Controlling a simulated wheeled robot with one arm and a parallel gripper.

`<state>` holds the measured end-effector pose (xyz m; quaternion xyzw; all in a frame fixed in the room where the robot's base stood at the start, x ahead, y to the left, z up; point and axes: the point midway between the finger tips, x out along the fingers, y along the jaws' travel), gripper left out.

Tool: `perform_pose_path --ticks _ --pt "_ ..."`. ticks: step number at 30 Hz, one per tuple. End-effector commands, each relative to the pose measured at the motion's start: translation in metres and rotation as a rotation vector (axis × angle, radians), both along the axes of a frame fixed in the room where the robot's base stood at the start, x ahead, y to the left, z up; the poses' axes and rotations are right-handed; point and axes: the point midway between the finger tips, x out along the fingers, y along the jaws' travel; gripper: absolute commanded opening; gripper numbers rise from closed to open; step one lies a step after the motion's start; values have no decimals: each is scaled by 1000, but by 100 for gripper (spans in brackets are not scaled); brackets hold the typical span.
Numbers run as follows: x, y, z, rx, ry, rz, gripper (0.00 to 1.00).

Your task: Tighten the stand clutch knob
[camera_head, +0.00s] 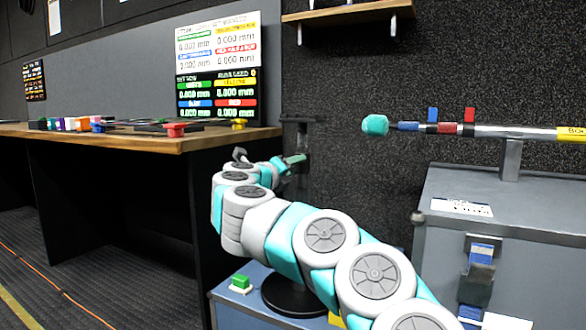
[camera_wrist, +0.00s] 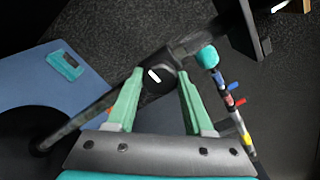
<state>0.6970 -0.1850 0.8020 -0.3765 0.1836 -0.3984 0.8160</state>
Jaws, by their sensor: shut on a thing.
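The black stand clutch knob (camera_wrist: 158,84), with a short white mark, sits between my gripper's green fingers in the wrist view. My gripper (camera_wrist: 161,74) is shut on it, a finger on either side. The dark stand tube (camera_wrist: 88,118) runs diagonally past the knob in that view. In the head view my gripper (camera_head: 295,160) is at the stand's upper part (camera_head: 296,130). The stand's round black base (camera_head: 290,298) shows below, partly behind my arm. The knob cannot be made out in the head view.
A pole (camera_head: 490,129) with a teal tip (camera_head: 375,125) and coloured clips lies to the right above a grey case (camera_head: 520,205). A wooden desk (camera_head: 120,135) with small coloured items is at left. A blue surface (camera_head: 225,300) holds a green item (camera_head: 240,282).

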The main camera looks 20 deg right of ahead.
Motion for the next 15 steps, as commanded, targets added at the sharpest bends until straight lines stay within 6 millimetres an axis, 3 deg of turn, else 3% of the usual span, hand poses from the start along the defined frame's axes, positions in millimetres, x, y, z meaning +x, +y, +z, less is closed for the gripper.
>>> perform_pose_path --ticks 6,7,15 --pt "0 0 -2 2 3 -1 0" --pt "0 0 -2 2 4 -1 54" --pt "0 0 -1 0 2 0 82"
